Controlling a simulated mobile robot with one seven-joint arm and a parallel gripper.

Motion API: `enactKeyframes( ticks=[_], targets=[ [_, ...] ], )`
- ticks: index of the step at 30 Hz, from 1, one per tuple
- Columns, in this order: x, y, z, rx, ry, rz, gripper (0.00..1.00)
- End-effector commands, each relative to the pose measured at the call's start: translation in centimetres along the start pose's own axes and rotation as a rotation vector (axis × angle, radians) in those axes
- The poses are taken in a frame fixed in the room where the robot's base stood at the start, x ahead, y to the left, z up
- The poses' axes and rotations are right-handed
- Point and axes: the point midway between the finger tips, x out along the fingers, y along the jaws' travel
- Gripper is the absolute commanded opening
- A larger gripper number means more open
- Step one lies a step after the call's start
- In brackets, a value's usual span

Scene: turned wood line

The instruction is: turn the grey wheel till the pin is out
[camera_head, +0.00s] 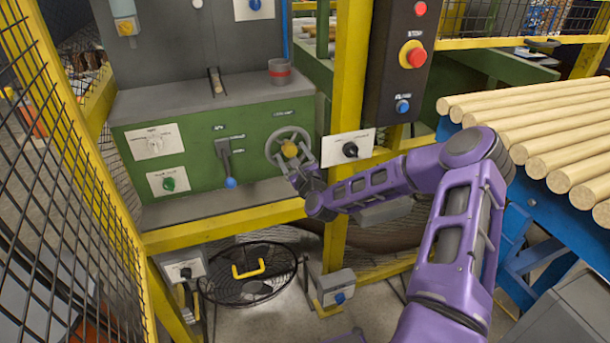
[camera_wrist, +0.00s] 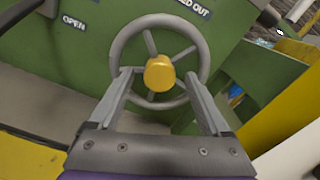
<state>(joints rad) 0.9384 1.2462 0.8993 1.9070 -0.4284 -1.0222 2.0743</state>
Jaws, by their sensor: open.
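The grey wheel (camera_head: 290,132), a spoked ring, is mounted on the green machine front (camera_head: 200,150); it also shows in the wrist view (camera_wrist: 117,48). A round yellow piece (camera_wrist: 159,73) sits at its centre and also shows in the head view (camera_head: 289,149); I cannot tell whether it is the pin or how far it stands out. My gripper (camera_wrist: 160,76) is open at the wheel, one finger on each side of the yellow piece, both apart from it. Whether the fingers touch the rim or spokes is unclear. In the head view my gripper (camera_head: 298,172) partly covers the wheel's lower edge.
A lever with a blue knob (camera_head: 230,182) hangs left of the wheel. A black knob on a white plate (camera_head: 348,148) is close on the right, by a yellow post (camera_head: 349,70). Wooden rods (camera_head: 540,115) lie at right. A mesh fence (camera_head: 60,190) stands at left.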

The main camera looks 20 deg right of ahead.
Motion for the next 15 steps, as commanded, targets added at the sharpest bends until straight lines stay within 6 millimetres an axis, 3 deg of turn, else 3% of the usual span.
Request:
enactKeyframes(
  ticks=[9, 15],
  targets=[
    [-8.0, -0.1, 0.0, 0.002, 0.003, 0.000, 0.81],
    [-12.0, -0.1, 0.1, 0.001, 0.001, 0.000, 0.81]
  ],
)
